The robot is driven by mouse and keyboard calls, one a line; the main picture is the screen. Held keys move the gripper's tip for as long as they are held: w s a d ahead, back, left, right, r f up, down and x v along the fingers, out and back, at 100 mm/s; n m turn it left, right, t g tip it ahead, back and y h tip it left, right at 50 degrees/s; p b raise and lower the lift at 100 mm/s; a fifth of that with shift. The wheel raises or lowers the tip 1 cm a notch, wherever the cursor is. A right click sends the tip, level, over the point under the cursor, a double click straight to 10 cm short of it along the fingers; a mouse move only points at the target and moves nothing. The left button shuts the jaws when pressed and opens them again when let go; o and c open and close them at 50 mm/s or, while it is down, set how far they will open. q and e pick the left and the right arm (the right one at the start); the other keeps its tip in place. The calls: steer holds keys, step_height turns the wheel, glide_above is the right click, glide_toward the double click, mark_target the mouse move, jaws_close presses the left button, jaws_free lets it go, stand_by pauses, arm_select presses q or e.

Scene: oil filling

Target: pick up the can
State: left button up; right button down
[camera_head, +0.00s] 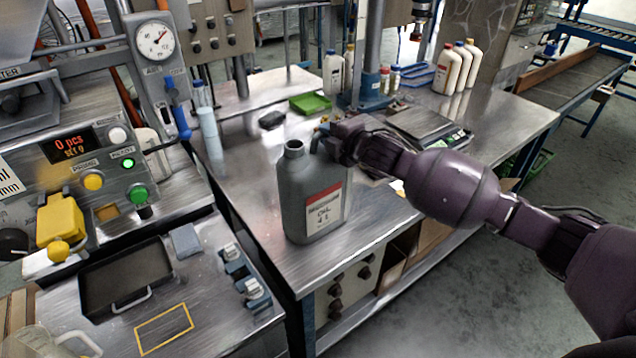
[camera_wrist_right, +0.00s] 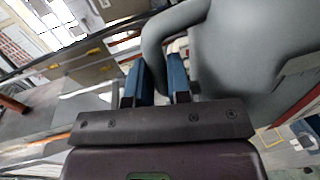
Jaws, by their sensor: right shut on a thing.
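The can (camera_head: 296,190) is a grey oil jug with a red and white label and an open neck. It is upright at the near corner of the metal table (camera_head: 375,222); I cannot tell whether its base touches the top. My right gripper (camera_head: 322,137) reaches in from the right and is shut on the can's handle, just right of the neck. In the right wrist view the two blue-lined fingers (camera_wrist_right: 158,84) are at the grey handle, and the can's body (camera_wrist_right: 245,45) fills the upper right. My left gripper is not in view.
A scale (camera_head: 425,128), white bottles (camera_head: 455,68) and a green tray (camera_head: 310,103) stand farther back on the table. A filling machine with a control panel (camera_head: 95,165) and a dark tray (camera_head: 125,275) are at the left. The table is clear left of the can.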

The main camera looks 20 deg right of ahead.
steer(key=shift+r, duration=0.15)
step_height(320, 180, up, 20)
steer(key=p, duration=0.1)
stand_by(0.3)
stand_by(0.7)
